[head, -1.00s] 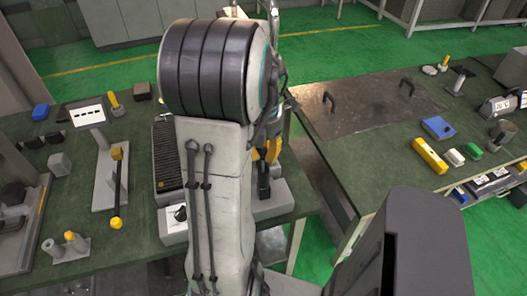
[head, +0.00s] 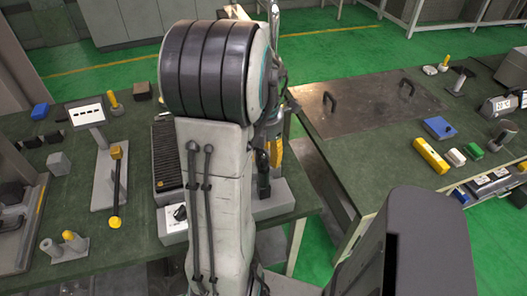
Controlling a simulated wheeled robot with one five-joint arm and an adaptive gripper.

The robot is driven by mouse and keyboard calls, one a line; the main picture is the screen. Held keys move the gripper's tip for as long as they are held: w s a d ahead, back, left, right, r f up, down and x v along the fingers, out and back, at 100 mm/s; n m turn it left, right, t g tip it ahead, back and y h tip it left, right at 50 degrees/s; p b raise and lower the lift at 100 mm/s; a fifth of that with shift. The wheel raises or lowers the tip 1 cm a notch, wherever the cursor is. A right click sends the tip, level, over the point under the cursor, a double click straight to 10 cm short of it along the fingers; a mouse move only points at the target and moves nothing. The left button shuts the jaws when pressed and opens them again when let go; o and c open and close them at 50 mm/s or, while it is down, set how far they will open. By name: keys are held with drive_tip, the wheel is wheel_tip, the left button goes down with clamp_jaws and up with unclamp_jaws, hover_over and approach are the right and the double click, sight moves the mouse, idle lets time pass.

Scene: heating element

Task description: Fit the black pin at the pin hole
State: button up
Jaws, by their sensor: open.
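My gripper (head: 275,152) is mostly hidden behind my own arm; its yellow parts show just right of the arm, above a grey block. The gripper is open. A dark upright piece (head: 263,178) stands just below the yellow parts, at the grey block (head: 284,198). It may be the black pin, but I cannot tell whether it sits in a hole or touches a finger. The pin hole itself cannot be made out; my arm covers much of this spot.
Left of my arm are a black ribbed unit (head: 166,158), a white box with a dark knob (head: 173,222) and a stand with a yellow-ended lever (head: 115,190). The right table holds a yellow block (head: 430,156) and a blue box (head: 439,128). A gap separates the tables.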

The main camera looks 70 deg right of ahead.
drive_tip(key=shift+r, duration=0.1)
wheel_tip(320, 180, up, 12)
idle(0.5)
drive_tip(key=shift+a, duration=0.1)
idle(0.5)
drive_tip(key=w+a+f+m+t+h, duration=0.1)
drive_tip(key=w+a+m, duration=0.5)
drive_tip(key=w+a, duration=0.9)
drive_tip(key=s+a+f+m+t, duration=0.1)
drive_tip(key=a+f+m, duration=0.1)
drive_tip(key=a, duration=0.6)
drive_tip(key=s+a+f+m+t+y, duration=0.1)
drive_tip(key=a+f+m+t, duration=0.1)
drive_tip(key=a+m, duration=0.3)
drive_tip(key=a, duration=0.4)
drive_tip(key=shift+f, duration=0.3)
